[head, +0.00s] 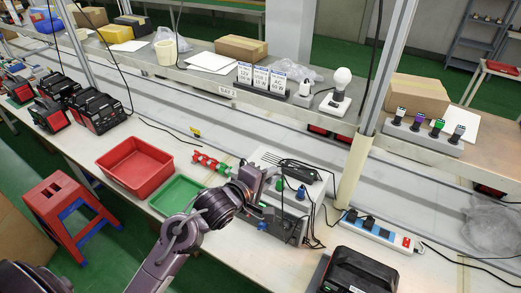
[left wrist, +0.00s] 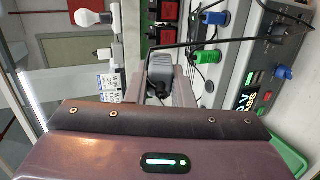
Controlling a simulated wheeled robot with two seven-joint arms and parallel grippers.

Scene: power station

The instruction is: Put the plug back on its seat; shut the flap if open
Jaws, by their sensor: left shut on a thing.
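My left gripper (head: 268,178) is above the left part of the grey power station (head: 283,226), which has a dark front panel with a blue knob. The plug is mostly hidden in the head view. A green plug (left wrist: 206,57) and a blue plug (left wrist: 214,17) stand near the power station's lit display (left wrist: 252,86). I cannot make out the seat or the flap's position. My right gripper is not in view.
A red tray (head: 134,163) and a green tray (head: 172,196) lie left of the arm. A power strip (head: 380,232) and a black case (head: 358,272) are to the right. Loose black cables run around the station. A shelf behind holds a bulb (head: 342,77) and cards.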

